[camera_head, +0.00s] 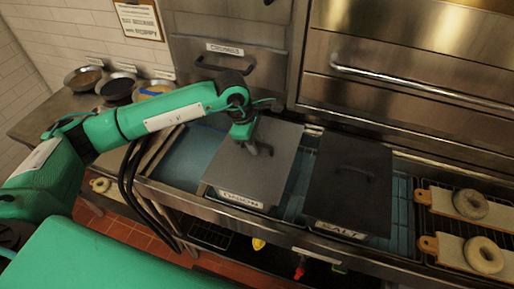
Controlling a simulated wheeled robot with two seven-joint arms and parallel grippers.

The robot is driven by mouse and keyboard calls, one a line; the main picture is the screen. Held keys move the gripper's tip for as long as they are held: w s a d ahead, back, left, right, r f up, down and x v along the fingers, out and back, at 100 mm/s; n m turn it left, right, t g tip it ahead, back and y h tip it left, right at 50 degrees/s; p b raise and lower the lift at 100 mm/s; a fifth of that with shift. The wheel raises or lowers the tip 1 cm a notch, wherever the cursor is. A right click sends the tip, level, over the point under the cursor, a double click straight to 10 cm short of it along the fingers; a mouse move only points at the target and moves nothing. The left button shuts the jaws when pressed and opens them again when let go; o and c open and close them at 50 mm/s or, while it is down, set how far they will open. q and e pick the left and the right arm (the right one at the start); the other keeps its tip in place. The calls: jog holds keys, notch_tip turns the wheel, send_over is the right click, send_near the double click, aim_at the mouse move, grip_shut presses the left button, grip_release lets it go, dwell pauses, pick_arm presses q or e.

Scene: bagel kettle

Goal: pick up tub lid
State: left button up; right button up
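A grey tub lid labelled onion (232,172) lies flat on its tub in the counter. A dark tub lid labelled salt (343,205) with a dark handle (358,173) lies to its right. My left gripper (258,150) points down over the middle of the onion lid, at its handle. The gripper mostly hides this handle, and I cannot tell whether the fingers have closed on it. My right gripper is not in view.
Bowls (118,86) stand on the counter at the back left. Bagels (470,204) rest on wooden boards at the right. Steel oven fronts with a long handle (420,88) rise behind the tubs. A blue surface (190,155) lies left of the onion lid.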

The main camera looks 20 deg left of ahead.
pick_arm(q)
grip_shut()
jog(key=shift+r, duration=0.1)
dwell(0.3)
